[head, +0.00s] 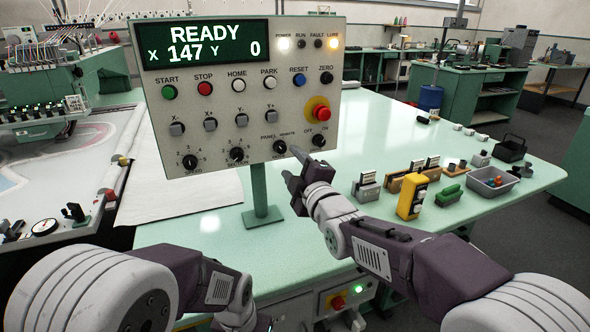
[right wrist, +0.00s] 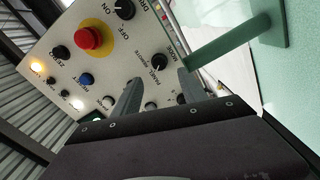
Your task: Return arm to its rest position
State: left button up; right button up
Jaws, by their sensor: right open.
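My right gripper (head: 291,166) is open and empty in front of the lower right corner of the control panel (head: 215,134). Its fingertips are close to the panel/remote knob (head: 280,147); whether they touch it I cannot tell. The right wrist view shows the two fingers (right wrist: 160,92) apart, with the panel beyond them. The panel's display (head: 205,43) reads READY, X 147, Y 0. The power lamp (head: 283,43) and the amber lube lamp (head: 334,43) are lit. My left arm comes in low at the left; its gripper is cut off by the bottom edge.
The panel stands on a green post (head: 260,190) on the pale green table. Right of my right gripper are a yellow device (head: 411,197), small blocks, a green brush-like item (head: 448,195) and a grey tray (head: 493,182). The tufting frame with white cloth lies left. The table's far middle is clear.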

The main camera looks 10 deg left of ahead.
jog(key=shift+v, duration=0.85)
